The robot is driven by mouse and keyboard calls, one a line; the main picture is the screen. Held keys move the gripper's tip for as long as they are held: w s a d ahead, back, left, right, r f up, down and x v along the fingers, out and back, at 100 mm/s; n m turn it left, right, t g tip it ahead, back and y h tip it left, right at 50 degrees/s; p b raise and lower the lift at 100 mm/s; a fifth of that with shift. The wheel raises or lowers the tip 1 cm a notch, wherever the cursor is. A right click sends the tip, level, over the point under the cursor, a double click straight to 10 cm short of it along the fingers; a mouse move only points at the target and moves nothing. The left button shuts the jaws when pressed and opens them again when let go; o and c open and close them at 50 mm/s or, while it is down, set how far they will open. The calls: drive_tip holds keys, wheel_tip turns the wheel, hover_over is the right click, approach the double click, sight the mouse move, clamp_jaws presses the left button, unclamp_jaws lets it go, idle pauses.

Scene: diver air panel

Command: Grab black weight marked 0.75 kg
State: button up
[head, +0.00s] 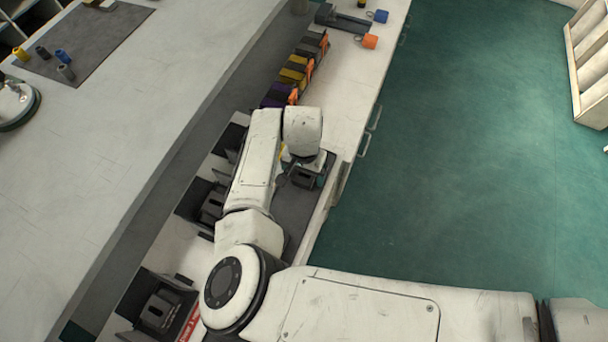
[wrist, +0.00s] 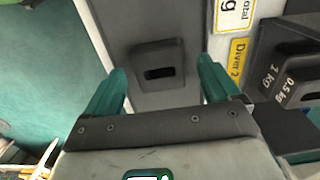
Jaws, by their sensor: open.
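No marking reading 0.75 kg can be made out in either view. In the wrist view, a dark grey block with a black slot (wrist: 158,48) sits on a grey surface, beyond and between my fingertips. No marking shows on its visible face. My gripper (wrist: 160,80) has two green fingers spread apart, with nothing held between them. In the head view, my gripper (head: 301,160) is over the narrow counter, largely hidden by my arm. A dark block (head: 304,178) is right by it.
A yellow "Diver 2" label (wrist: 238,60) lies left of the marked weights. Black holders (head: 158,308) line the counter's left side. Purple, yellow and dark blocks (head: 290,75) stand farther along it. Drawer handles (head: 363,144) stick out on the right. Open green floor (head: 470,180) lies beyond.

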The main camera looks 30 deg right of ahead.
drive_tip(key=shift+f, duration=0.45)
clamp_jaws()
idle(0.6)
